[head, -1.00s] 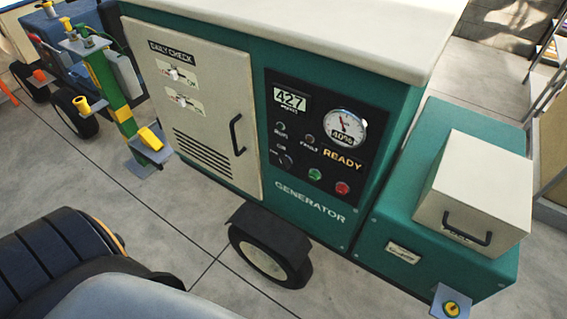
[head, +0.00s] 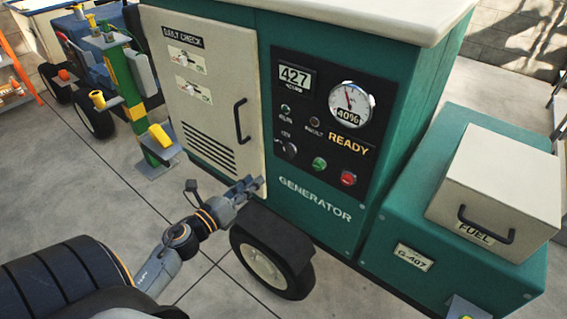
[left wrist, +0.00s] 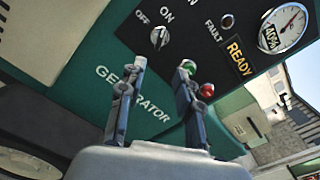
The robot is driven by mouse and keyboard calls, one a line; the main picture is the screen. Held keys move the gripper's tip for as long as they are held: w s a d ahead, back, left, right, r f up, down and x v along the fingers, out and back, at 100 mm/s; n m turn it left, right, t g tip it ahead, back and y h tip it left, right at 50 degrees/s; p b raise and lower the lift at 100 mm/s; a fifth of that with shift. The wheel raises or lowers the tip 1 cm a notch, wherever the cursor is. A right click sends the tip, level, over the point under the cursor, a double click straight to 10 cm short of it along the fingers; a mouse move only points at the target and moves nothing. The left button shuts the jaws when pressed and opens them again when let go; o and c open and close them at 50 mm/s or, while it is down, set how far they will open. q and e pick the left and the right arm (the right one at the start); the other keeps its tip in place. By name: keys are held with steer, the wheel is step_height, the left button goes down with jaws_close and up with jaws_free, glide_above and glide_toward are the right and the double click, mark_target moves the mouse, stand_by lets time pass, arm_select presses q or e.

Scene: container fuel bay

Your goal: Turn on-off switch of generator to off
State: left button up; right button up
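The generator (head: 320,225) is a teal cabinet with a black control panel (head: 352,105) on its front. Its small on-off switch (head: 287,149) is at the panel's lower left. In the left wrist view the switch (left wrist: 160,37) is a grey knob with OFF at its upper left and ON at its upper right. Its pointer seems to lean slightly toward ON. My left gripper (head: 255,185) is low in front of the generator, below the switch and not touching it. In the left wrist view its two fingers (left wrist: 162,72) are apart with nothing between them. My right gripper is not in view.
A green button (head: 319,164) and a red button (head: 348,178) sit right of the switch. A cream door (head: 205,100) with a black handle is on the left. A wheel and fender (head: 275,250) stick out below. A cream fuel box (head: 500,185) stands at the right.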

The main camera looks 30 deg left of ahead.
mark_target(286, 152)
arm_select(q)
steer(key=w, duration=0.4)
steer(key=w+p, duration=0.1)
steer(key=w, duration=0.4)
steer(key=w+d+p, duration=0.1)
steer(key=w, duration=0.3)
steer(key=shift+w+r, duration=0.1)
steer(key=shift+w, duration=0.3)
jaws_close()
